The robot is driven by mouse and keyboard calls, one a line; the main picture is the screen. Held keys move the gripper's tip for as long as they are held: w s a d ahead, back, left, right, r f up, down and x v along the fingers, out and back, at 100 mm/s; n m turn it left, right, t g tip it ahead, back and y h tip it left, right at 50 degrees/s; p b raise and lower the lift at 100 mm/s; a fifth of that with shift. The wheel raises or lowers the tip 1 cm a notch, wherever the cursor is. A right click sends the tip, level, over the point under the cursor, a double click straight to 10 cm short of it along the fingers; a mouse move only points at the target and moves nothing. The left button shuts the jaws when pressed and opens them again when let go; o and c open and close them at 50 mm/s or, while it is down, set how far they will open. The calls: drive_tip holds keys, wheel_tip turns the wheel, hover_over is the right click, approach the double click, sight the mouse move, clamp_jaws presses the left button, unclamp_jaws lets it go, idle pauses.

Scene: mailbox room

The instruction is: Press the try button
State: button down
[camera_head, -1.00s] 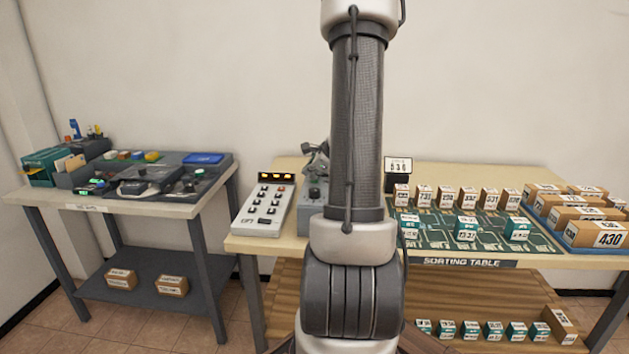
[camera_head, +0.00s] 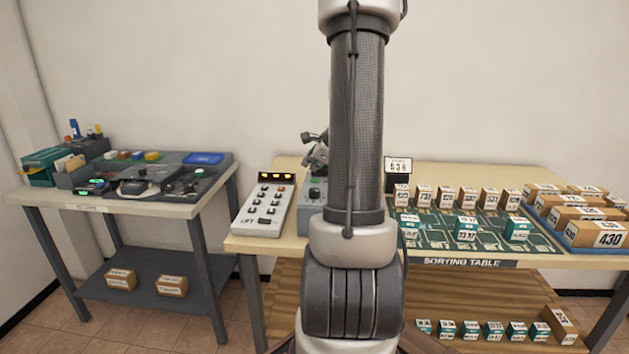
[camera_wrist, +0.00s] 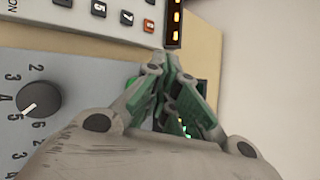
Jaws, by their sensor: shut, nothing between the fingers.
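My gripper (camera_wrist: 171,58) is shut and empty, its fingertips together in the wrist view. It hangs over the back end of a grey box (camera_wrist: 62,70) with a dark dial (camera_wrist: 40,98) and printed numbers. In the head view the gripper (camera_head: 316,152) shows partly behind my arm, above the grey box (camera_head: 315,204). A small green spot (camera_head: 316,180) shows on the box there. No try label is readable, and my fingers hide part of the box's far end. I cannot tell whether the fingertips touch anything.
A white keypad panel (camera_head: 264,211) with an amber display stands beside the box on the sorting table (camera_head: 285,243). Small parcels and a number sign (camera_head: 398,167) are to the right. A second table (camera_head: 150,206) with tools stands at left.

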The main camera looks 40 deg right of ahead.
drive_tip(key=shift+r, duration=1.95)
